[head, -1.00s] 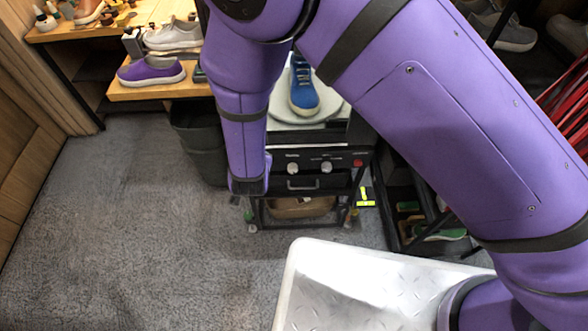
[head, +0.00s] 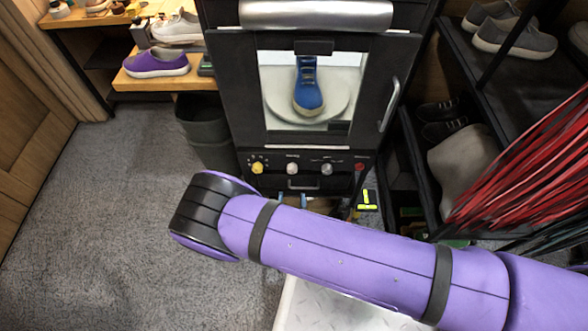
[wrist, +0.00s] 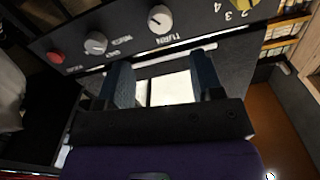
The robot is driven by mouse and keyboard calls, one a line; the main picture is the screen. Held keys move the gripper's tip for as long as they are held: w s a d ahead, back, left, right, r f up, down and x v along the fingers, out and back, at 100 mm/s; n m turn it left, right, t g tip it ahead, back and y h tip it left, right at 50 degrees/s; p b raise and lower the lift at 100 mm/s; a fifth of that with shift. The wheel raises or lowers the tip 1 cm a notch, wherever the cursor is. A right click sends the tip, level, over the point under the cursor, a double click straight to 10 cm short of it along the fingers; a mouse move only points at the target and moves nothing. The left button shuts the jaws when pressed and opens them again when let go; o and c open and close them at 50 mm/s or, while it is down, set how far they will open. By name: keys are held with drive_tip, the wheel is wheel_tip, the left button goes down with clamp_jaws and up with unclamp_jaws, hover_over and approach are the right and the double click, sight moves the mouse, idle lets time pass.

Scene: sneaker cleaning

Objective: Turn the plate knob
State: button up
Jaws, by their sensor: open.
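The cleaning machine has a row of controls below its windowed door. The white knob (head: 292,168), labelled with "TURN" in the wrist view (wrist: 160,18), is the likely plate knob. A grey knob (head: 326,168), a yellow knob (head: 257,167) and a red button (head: 359,167) sit in the same row. Behind the window a blue sneaker (head: 308,88) stands on a round plate (head: 333,103). My gripper (wrist: 163,65) is open and empty, its two blue fingers pointing at the panel just below the white knob. The fingers look apart from the knob.
A drawer handle (head: 303,184) runs below the knobs, close to my fingertips. A dark bin (head: 203,120) stands left of the machine. A black shelf with shoes (head: 513,38) and red laces (head: 520,165) are at right. The carpet at left is clear.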

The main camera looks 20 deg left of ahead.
sight(292, 172)
drive_tip(key=x, duration=1)
drive_tip(key=shift+w+a, duration=0.2)
drive_tip(key=shift+w, duration=0.05)
drive_tip(key=c, duration=0.9)
